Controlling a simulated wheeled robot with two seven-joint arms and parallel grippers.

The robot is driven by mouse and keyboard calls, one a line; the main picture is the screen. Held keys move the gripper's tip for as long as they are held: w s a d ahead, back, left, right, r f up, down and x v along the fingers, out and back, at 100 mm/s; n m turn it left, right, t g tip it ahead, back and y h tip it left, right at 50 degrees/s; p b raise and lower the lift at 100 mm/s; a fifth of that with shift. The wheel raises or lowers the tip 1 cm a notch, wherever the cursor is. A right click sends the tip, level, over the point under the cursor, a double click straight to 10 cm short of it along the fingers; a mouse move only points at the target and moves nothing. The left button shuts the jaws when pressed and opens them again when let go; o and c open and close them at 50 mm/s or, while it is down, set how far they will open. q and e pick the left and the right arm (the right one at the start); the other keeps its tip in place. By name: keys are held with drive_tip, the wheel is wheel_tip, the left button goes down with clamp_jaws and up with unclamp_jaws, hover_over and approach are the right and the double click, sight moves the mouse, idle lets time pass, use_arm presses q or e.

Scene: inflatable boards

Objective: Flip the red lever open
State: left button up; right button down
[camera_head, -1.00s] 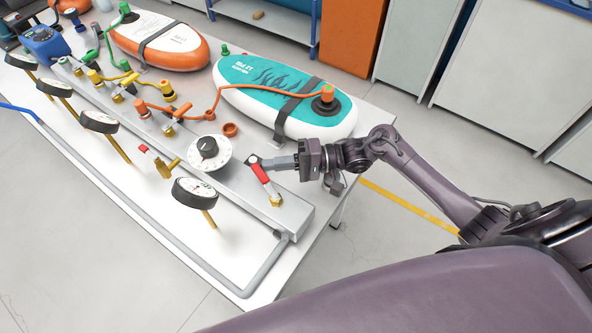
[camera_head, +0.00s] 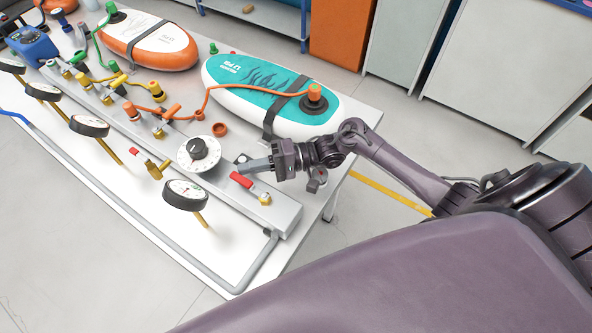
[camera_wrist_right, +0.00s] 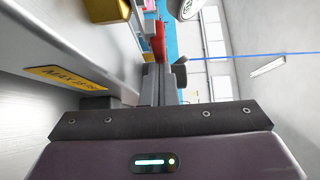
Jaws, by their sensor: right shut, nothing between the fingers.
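The red lever (camera_head: 242,180) sits on the grey manifold bar near its right end, above a brass fitting (camera_head: 264,198). Its handle slants up and left from the fitting. My right gripper (camera_head: 243,165) is shut and empty. Its fingertips are right behind the handle, between it and the teal board; I cannot tell whether they touch it. In the right wrist view the shut fingers (camera_wrist_right: 164,82) point at the red lever (camera_wrist_right: 157,38), with a brass part (camera_wrist_right: 108,10) at its left. My left gripper is not in view.
A white dial (camera_head: 198,153) stands just left of the lever and a round gauge (camera_head: 185,194) in front. Another red-tipped valve (camera_head: 140,154) is further left. The teal board (camera_head: 270,92) with an orange hose lies behind.

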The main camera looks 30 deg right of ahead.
idle(0.4)
drive_tip(key=b+v, duration=0.2)
drive_tip(key=v, duration=0.5)
drive_tip(key=shift+d, duration=0.35)
drive_tip(key=shift+s, duration=0.1)
